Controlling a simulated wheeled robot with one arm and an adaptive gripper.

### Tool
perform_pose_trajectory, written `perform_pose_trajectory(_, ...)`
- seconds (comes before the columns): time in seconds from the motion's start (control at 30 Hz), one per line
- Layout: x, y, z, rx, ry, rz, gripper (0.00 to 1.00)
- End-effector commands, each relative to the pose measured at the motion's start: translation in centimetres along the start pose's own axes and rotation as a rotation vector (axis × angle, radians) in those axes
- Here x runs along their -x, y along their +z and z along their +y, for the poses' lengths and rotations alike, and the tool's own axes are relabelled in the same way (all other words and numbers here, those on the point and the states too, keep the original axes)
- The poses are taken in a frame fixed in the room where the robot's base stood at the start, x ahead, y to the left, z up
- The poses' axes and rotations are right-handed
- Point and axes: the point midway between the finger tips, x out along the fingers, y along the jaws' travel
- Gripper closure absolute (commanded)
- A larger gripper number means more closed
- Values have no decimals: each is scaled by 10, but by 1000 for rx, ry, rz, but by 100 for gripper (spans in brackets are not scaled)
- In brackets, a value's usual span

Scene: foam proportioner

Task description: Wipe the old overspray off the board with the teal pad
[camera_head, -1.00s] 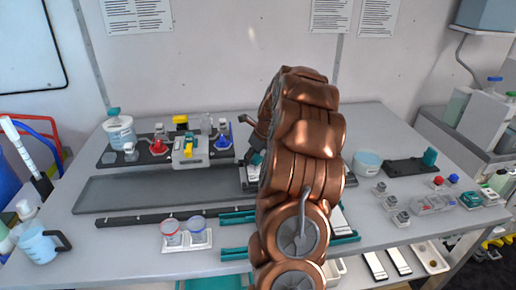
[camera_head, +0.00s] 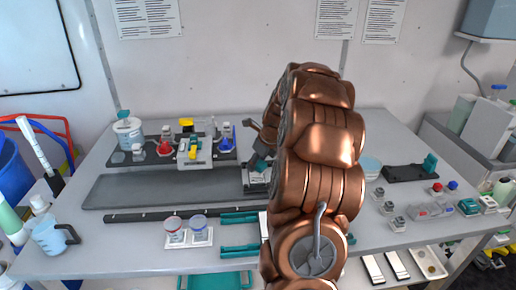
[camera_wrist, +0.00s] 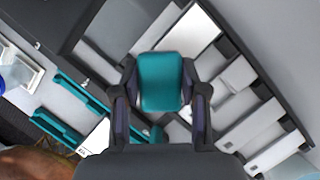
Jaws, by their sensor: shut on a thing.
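My gripper (camera_wrist: 161,95) is shut on the teal pad (camera_wrist: 162,80), which sits between its two dark fingers in the wrist view. In the head view my gripper (camera_head: 259,166) is partly hidden behind my copper arm, over the back middle of the bench. A pale panel (camera_wrist: 192,32) in a dark frame lies beyond the pad in the wrist view. I cannot tell surely whether it is the board, and no overspray is clear on it. Whether the pad touches anything beneath it cannot be told.
A long dark grey tray (camera_head: 150,190) lies left of the gripper. Behind it stands a black rack (camera_head: 150,160) with bottles. Two small cups (camera_head: 198,224) and teal rails (camera_head: 240,250) are in front. My arm hides the bench's middle right.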

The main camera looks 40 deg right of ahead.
Motion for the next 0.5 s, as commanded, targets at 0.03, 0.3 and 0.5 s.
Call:
perform_pose_trajectory(0.03, 7, 4, 0, 2, -1, 0, 95)
perform_pose_trajectory(0.3, 29, 17, 4, 10, 1, -2, 95)
perform_pose_trajectory(0.5, 41, 25, 6, 16, 3, -3, 95)
